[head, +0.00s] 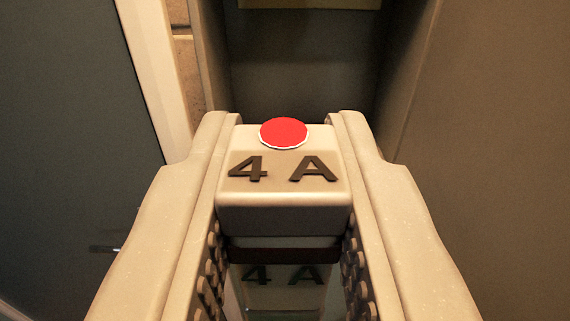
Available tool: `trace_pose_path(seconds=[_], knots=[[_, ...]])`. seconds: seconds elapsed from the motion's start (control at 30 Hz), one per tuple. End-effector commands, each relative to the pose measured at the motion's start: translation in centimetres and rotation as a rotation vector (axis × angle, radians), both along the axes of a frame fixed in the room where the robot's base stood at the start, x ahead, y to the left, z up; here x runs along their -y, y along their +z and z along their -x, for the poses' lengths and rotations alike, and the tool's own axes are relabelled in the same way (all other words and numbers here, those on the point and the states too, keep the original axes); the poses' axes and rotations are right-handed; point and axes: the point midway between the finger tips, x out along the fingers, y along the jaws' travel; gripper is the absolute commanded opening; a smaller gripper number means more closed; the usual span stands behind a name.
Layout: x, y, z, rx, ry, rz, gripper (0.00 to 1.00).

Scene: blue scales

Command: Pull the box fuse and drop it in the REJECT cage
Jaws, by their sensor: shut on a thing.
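My gripper (284,190) is shut on a cream fuse (284,210) in the middle of the head view. The fuse has a round red spot with a white rim on top and is marked "4 A" in dark characters. Below its front edge is a dark reddish band and a clear or glossy part in which "4 A" shows again. The two fingers, with studded inner pads, flank the fuse left and right. No REJECT cage can be made out.
A dark recess (302,85) with side walls lies beyond the fuse. A dark grey panel with a pale frame (152,75) stands at the left, with a brick strip beside it. A plain brownish surface (485,130) fills the right.

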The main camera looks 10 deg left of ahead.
Motion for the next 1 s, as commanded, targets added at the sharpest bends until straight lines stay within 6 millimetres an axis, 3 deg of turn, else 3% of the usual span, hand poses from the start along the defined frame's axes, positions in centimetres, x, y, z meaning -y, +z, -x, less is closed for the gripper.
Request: trace_pose_path(seconds=[1.0], knots=[[0.9, 0.0, 6.9, 0.002, -0.001, 0.0, 0.0]])
